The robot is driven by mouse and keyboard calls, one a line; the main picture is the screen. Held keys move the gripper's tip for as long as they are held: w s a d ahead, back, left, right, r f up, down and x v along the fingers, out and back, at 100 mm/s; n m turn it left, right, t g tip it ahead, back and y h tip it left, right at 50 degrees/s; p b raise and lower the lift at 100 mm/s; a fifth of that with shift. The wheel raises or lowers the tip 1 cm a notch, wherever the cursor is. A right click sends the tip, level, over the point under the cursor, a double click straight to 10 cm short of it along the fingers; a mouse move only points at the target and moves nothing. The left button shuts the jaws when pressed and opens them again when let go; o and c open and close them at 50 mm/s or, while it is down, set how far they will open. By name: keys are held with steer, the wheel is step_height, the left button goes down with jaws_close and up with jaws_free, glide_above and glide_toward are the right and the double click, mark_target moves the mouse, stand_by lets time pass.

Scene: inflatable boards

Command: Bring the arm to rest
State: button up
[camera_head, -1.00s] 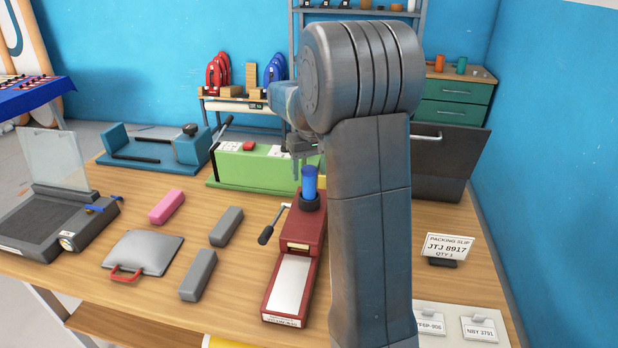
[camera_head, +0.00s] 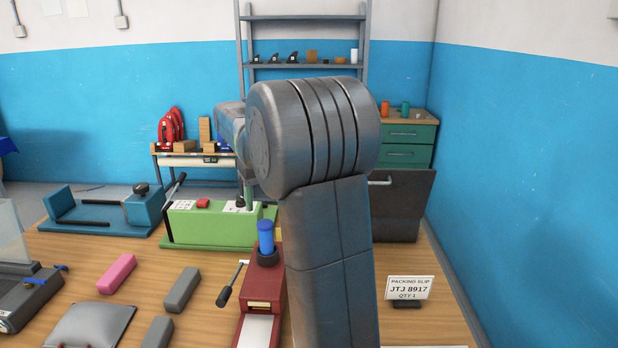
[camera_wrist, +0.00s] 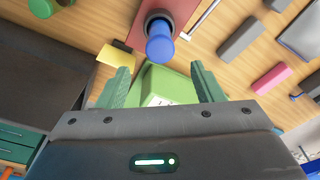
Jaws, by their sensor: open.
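My arm rises in the middle of the head view, raised and bent at a thick grey joint, and reaches away over the bench. My gripper (camera_wrist: 160,70) shows in the wrist view with its two teal fingers apart and nothing held between them. In the head view it is mostly hidden behind my arm; only a teal part shows left of the joint. A blue cylinder (camera_head: 265,236) stands upright on the red press (camera_head: 264,290). The cylinder also shows in the wrist view (camera_wrist: 160,42), beyond the fingertips and apart from them.
A green box device (camera_head: 210,226) stands on the bench near the gripper. A blue fixture (camera_head: 100,213), grey blocks (camera_head: 182,290), a pink block (camera_head: 117,273) and a grey pouch (camera_head: 90,327) lie to the left. A packing slip sign (camera_head: 409,288) stands at the right.

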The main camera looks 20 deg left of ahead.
mark_target(264, 222)
steer(key=f, duration=0.8)
steer(key=w+a+f, duration=0.1)
steer(key=f, duration=0.3)
steer(key=shift+f, duration=0.2)
step_height(264, 222, up, 3)
steer(key=shift+r, duration=0.6)
